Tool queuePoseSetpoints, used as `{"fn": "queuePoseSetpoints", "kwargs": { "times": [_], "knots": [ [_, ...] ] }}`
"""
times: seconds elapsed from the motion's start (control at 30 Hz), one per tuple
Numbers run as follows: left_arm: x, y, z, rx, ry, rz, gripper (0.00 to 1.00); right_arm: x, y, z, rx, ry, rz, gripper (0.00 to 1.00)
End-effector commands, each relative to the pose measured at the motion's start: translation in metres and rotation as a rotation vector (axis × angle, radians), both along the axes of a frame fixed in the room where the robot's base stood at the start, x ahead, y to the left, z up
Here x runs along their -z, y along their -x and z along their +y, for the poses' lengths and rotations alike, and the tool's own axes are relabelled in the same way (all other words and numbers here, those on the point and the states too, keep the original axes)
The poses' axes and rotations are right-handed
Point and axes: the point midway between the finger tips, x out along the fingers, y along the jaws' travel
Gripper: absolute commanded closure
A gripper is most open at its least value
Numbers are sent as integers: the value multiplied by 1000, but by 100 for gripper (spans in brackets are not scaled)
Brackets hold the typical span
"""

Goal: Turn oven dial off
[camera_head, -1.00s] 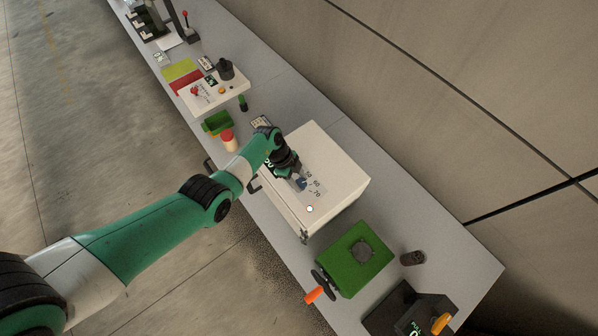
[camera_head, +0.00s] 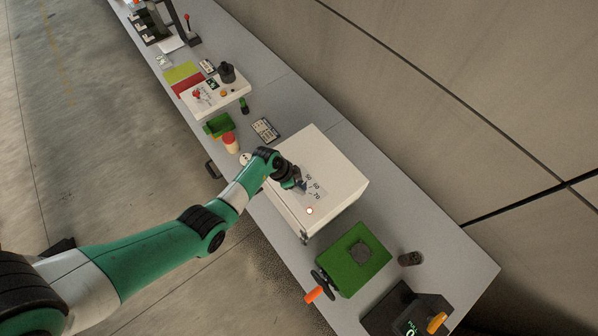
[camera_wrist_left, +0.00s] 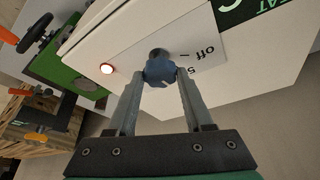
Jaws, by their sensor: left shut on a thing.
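The white oven box (camera_head: 340,180) stands on the long grey bench. Its blue dial (camera_wrist_left: 160,70) sits on the top panel, beside a printed scale with numbers and the word "off" (camera_wrist_left: 210,50) in the left wrist view. My left gripper (camera_wrist_left: 161,76) is shut on the dial, one finger on each side. In the head view my left gripper (camera_head: 301,186) largely covers the dial. A small round lamp (camera_wrist_left: 107,69) glows white with a red rim on the same panel. My right gripper is out of view.
A green box (camera_head: 345,275) with an orange-handled crank (camera_head: 314,294) stands beside the oven. A dark cylinder (camera_head: 410,258) and a dark device with a yellow handle (camera_head: 437,322) are near the bench end. A red-lidded jar (camera_head: 230,141) and green tray (camera_head: 218,125) stand on the other side.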

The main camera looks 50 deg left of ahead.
Motion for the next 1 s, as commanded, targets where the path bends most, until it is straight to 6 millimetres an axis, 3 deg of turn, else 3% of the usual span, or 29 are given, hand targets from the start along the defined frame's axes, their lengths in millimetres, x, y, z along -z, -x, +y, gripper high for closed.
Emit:
{"fn": "queuePoseSetpoints", "kwargs": {
  "times": [0.67,0.7,0.87,1.0],
  "knots": [
    [0,1,-1,-84,-1,2,100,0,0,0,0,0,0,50],
    [0,1,-1,-84,-1,2,45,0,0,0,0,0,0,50],
    [0,0,-1,-84,0,1,19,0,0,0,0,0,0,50],
    [0,0,-1,-84,0,1,19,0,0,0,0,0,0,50]
  ]
}}
